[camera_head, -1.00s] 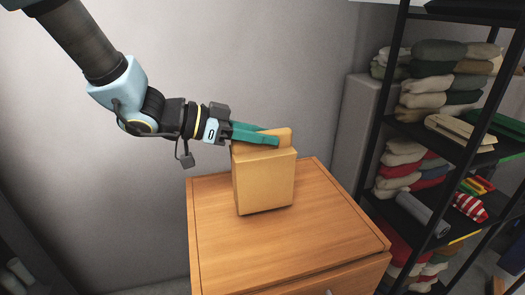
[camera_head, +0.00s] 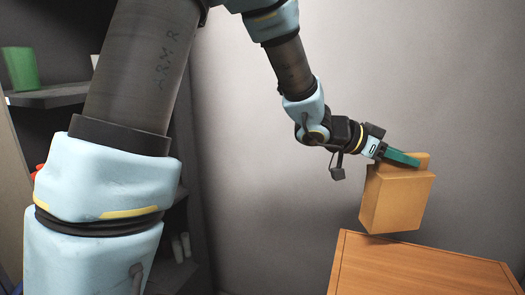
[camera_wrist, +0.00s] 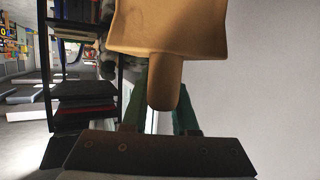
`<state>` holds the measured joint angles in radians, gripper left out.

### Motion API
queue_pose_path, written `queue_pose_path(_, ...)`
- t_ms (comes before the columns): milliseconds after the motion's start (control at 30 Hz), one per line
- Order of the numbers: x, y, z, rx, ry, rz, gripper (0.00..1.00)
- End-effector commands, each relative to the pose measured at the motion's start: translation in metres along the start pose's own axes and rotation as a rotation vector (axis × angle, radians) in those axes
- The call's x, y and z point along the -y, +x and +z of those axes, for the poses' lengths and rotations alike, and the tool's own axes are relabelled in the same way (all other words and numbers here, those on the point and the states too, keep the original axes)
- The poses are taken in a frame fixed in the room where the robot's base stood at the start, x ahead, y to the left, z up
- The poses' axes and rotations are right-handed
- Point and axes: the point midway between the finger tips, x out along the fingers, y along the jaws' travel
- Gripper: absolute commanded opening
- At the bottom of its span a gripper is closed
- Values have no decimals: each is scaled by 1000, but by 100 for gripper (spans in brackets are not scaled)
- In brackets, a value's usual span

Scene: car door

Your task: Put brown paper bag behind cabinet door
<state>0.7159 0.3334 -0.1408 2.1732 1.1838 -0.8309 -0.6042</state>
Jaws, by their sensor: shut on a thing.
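The brown paper bag (camera_head: 397,200) hangs upright in the air above the left part of a wooden cabinet top. My gripper (camera_head: 402,158) is shut on the narrow folded top of the bag with its green fingers. In the wrist view the bag (camera_wrist: 168,28) fills the upper middle, and its narrow top lies between the green fingers (camera_wrist: 160,112). No cabinet door shows clearly in the head view.
The wooden cabinet (camera_head: 420,268) stands at the lower right, its top bare. Dark shelves (camera_head: 50,96) with a green container (camera_head: 20,68) stand at the left, partly behind my arm. A plain grey wall (camera_head: 270,190) is behind. The wrist view shows a dark shelf rack (camera_wrist: 85,92).

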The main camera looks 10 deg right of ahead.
Motion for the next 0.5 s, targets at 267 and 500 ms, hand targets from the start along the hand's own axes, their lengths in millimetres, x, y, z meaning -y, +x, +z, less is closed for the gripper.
queue_pose_path(267, 146, -59, 80, 8, -172, -459, 0)
queue_pose_path(500, 218, -126, 180, 11, -301, -815, 0)
